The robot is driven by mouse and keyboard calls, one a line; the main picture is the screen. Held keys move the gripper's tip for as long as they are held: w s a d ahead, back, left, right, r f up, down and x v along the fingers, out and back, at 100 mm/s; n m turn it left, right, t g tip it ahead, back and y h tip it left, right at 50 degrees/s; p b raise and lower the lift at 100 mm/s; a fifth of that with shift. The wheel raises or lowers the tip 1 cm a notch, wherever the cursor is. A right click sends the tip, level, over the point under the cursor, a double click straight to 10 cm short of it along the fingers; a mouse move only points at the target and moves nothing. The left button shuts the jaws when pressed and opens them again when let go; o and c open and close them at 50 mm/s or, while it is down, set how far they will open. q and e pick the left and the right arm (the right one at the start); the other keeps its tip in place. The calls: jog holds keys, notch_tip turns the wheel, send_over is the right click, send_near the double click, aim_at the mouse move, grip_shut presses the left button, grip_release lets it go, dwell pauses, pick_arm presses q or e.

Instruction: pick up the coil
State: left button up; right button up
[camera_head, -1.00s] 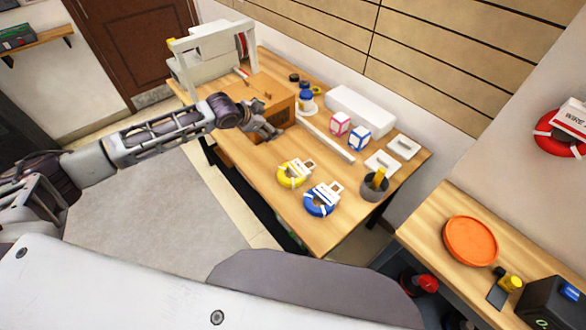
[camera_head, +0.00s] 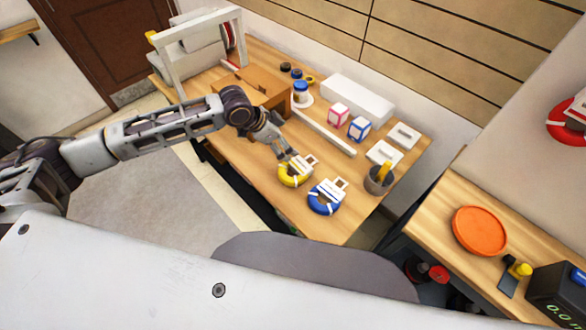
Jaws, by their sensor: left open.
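Two wire coils with white tags lie on the wooden table (camera_head: 245,175): a yellow coil (camera_head: 293,178) and, to its right and nearer me, a blue coil (camera_head: 324,206). My left gripper (camera_head: 289,155) is open, just behind and above the yellow coil, with its fingertips close to the coil's far edge and tag. I cannot tell whether they touch. A red coil (camera_head: 568,128) hangs on the wall at the right. My right gripper is out of view.
A cardboard box (camera_head: 258,85) stands behind my left gripper. A grey cup (camera_head: 378,182), two small boxes (camera_head: 339,114) and a long white bar (camera_head: 322,133) are on the table. A side bench at the right holds an orange dish (camera_head: 480,230).

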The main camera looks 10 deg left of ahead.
pick_arm(q)
jog(key=s, duration=0.1)
jog(key=s+a+f+g, duration=0.1)
jog(key=s+g+y, duration=0.1)
jog(key=shift+s+a+f, duration=0.25)
jog(key=shift+s+f, duration=0.1)
jog(key=shift+s, duration=0.05)
jog(key=shift+f, duration=0.1)
send_near(297, 173)
jog(key=shift+s+d+f, duration=0.1)
jog(key=shift+d+f, duration=0.1)
jog(key=shift+f, duration=0.4)
dwell(0.3)
jog(key=shift+f, duration=0.1)
jog(key=shift+x, duration=2.5)
jog(key=shift+d, duration=0.1)
